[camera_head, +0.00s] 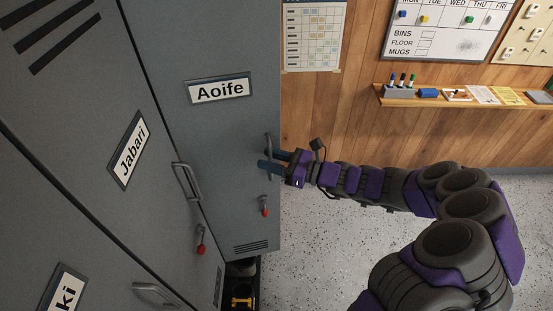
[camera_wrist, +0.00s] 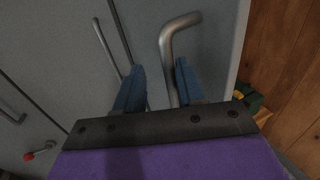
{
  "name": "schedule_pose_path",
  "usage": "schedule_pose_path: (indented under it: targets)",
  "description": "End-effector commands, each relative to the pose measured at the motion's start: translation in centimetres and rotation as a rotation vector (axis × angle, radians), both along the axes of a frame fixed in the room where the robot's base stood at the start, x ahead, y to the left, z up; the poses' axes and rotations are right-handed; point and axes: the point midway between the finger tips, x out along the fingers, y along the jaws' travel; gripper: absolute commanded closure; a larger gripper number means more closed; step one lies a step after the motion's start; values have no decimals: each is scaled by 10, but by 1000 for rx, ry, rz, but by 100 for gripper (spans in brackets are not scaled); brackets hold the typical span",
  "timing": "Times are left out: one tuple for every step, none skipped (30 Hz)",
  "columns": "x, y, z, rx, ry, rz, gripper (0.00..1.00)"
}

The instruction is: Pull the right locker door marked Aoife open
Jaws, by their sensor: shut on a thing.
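The grey locker door marked Aoife (camera_head: 222,130) stands partly open, angled away from the Jabari door beside it. Its bar handle (camera_head: 268,145) is near the door's free edge; in the wrist view the curved metal handle (camera_wrist: 167,50) passes down between the blue fingers. My gripper (camera_head: 269,163) is shut on this handle, and the wrist view shows its two fingers (camera_wrist: 160,90) on either side of the bar. A red-tagged key (camera_head: 264,206) hangs in the lock below the handle.
A dark gap under the Aoife door shows a yellow-marked object (camera_head: 241,302). A shelf (camera_head: 450,102) lines the wooden wall. The speckled floor (camera_head: 330,250) is clear.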

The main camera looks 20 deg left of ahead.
Motion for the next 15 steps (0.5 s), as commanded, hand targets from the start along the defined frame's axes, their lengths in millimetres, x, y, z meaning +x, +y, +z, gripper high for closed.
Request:
schedule_pose_path:
  targets:
    - [-5,3,-1,-1,2,13,71]
    - [-5,2,-1,-1,2,13,71]
    - [-5,2,-1,-1,2,13,71]
    - [-5,2,-1,-1,2,13,71]
    - [-5,1,-1,0,2,13,71]
    - [-4,1,-1,0,2,12,71]
    - [-4,1,-1,0,2,12,71]
    - [-4,1,-1,0,2,12,71]
    - [-4,0,-1,0,2,12,71]
    - [-4,0,-1,1,2,12,71]
    - [-4,0,0,1,2,11,71]
    - [-3,-1,0,1,2,10,71]
    - [-3,-1,0,2,2,9,71]
    - [-3,-2,0,2,2,9,71]
    - [-2,-3,0,3,2,7,71]
